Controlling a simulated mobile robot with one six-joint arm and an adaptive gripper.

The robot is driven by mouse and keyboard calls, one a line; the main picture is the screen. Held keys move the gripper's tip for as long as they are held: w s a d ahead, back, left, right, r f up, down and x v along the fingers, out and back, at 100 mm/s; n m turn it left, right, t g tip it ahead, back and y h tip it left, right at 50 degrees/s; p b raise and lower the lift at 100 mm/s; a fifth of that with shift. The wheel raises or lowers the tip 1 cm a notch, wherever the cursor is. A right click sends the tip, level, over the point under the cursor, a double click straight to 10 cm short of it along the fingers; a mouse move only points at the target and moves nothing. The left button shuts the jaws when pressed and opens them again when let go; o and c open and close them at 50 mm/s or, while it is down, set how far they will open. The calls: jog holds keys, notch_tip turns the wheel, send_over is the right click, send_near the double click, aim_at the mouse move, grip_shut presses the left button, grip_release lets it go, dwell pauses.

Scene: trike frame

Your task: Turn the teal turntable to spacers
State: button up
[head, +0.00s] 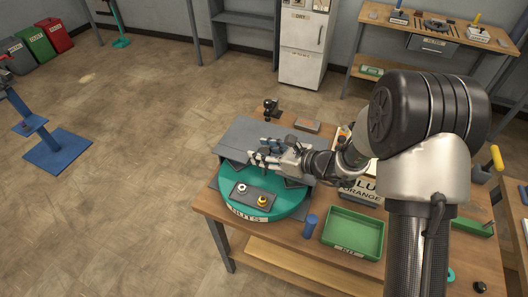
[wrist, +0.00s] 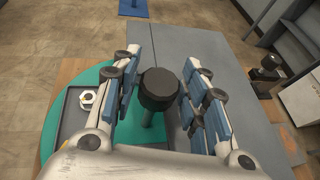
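The teal turntable (head: 246,207) sits on the wooden workbench, its rear part hidden under a grey cover (head: 243,140). A label reading NUTS (head: 248,217) faces the front. A dark tray (head: 253,198) on it holds a silver nut (head: 241,188) and a yellow one (head: 262,201). The nut tray also shows in the wrist view (wrist: 72,125). A black knob (wrist: 158,88) on a teal post stands up from the turntable. My gripper (wrist: 163,60) is open, with its fingers on either side of the knob; firm contact is not clear. No spacers label is readable.
A green bin (head: 353,232) and a blue cylinder (head: 310,224) stand right of the turntable. A small black device (head: 271,108) and a brown block (head: 307,125) lie behind the cover. My arm hides part of the bench.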

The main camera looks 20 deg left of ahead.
grip_shut()
